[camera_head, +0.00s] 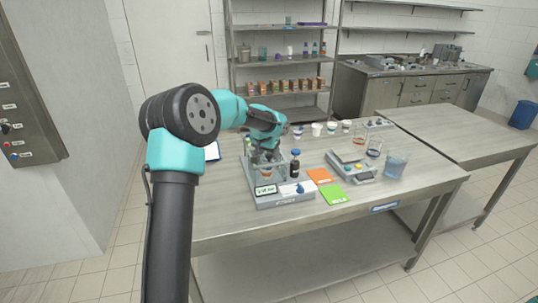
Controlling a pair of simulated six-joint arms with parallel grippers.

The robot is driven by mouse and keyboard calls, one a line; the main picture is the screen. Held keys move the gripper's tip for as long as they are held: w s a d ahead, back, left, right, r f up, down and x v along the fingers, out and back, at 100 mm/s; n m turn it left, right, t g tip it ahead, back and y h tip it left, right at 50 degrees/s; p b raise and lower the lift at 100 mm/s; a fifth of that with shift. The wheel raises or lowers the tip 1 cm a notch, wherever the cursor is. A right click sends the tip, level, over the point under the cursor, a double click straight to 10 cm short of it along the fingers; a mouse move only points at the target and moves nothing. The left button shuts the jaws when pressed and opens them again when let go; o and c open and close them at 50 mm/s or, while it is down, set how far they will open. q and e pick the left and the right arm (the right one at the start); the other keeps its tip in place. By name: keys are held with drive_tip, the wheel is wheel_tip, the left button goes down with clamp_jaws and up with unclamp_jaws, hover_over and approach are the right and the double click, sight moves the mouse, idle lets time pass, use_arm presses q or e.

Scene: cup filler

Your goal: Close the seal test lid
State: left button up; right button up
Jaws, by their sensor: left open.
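The seal tester (286,201) is a grey machine with a small lit display, standing near the left front of the steel table. A clear chamber rises at its back left, with something small and orange inside. The lid is hard to make out behind my gripper, and I cannot tell its angle. My left gripper (265,157) is open, pointing down at the top of the chamber. I cannot tell whether it touches the lid. My right gripper is not in view.
A dark bottle (295,163) stands close behind the tester. Orange (319,175) and green (333,194) cards lie to its right. A scale-like device (351,166), a blue beaker (396,165) and several cups stand farther right. The table's front right is clear.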

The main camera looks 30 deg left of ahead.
use_arm(q)
drive_tip(key=v, duration=1.5)
drive_tip(key=shift+r, duration=0.4)
drive_tip(key=shift+s+f, duration=0.1)
drive_tip(key=s+d+f+m+g+h, duration=0.1)
drive_tip(key=s+d+f, duration=0.1)
drive_tip(key=d+f, duration=0.55)
drive_tip(key=s+d+f+m+g+h, duration=0.1)
drive_tip(key=s+d+f+h, duration=0.2)
drive_tip(key=f, duration=0.8)
drive_tip(key=s+d+f+m, duration=0.1)
drive_tip(key=s+d+f, duration=0.1)
drive_tip(key=d+f, duration=0.65)
drive_tip(key=s+d+f+n+g, duration=0.1)
drive_tip(key=s+f+n, duration=0.1)
drive_tip(key=s+f, duration=0.9)
drive_tip(key=s+d+f+n, duration=0.2)
drive_tip(key=s+f, duration=0.9)
drive_tip(key=shift+s+g, duration=0.2)
drive_tip(key=shift+g, duration=0.2)
